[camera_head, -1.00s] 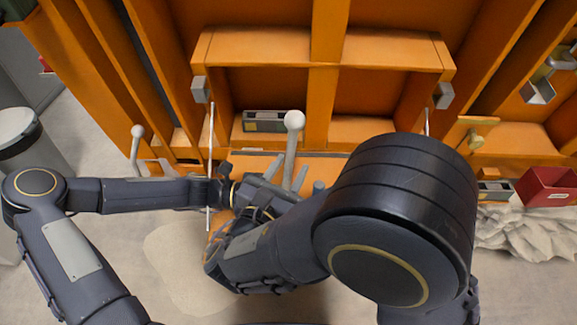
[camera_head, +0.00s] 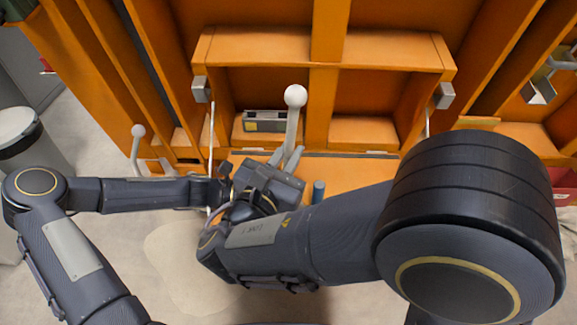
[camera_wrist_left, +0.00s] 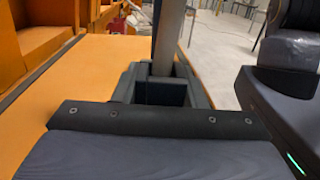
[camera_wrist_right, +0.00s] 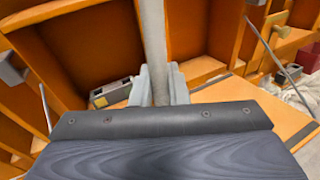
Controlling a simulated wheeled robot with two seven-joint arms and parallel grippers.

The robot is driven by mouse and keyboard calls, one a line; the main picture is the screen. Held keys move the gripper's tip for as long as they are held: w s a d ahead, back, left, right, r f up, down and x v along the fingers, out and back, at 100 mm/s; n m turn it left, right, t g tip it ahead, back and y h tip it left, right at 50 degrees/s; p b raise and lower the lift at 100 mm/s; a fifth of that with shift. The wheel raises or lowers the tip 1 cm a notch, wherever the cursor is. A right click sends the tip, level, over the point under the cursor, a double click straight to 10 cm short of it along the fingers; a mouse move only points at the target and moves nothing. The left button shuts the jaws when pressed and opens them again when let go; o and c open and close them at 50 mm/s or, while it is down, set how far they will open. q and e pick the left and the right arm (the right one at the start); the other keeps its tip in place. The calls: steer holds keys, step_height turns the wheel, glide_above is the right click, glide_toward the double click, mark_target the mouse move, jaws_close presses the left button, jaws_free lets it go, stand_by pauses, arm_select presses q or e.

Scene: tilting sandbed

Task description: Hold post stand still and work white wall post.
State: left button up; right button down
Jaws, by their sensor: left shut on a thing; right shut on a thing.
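The white post (camera_head: 292,128) with a ball top stands in front of the orange frame in the head view. My right gripper (camera_head: 285,158) is shut on its lower part. In the right wrist view the pale post (camera_wrist_right: 153,42) rises between the right fingers (camera_wrist_right: 158,85). In the left wrist view my left gripper (camera_wrist_left: 162,85) is shut around a grey upright (camera_wrist_left: 168,38), which I take to be the post stand's. In the head view the left fingers and the foot of the stand are hidden behind my right wrist.
A second white ball-topped lever (camera_head: 138,145) stands at the left. A grey box with a yellow label (camera_head: 265,121) sits in the orange frame (camera_head: 322,48). A short blue-grey cylinder (camera_head: 318,190) stands by my right forearm. Thin rods hang at the frame's sides.

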mark_target(288, 91)
steer(key=shift+r, duration=4.15)
steer(key=shift+r, duration=0.1)
steer(key=shift+r, duration=1.25)
steer(key=shift+r, duration=0.15)
steer(key=shift+r, duration=1.25)
steer(key=s, duration=0.8)
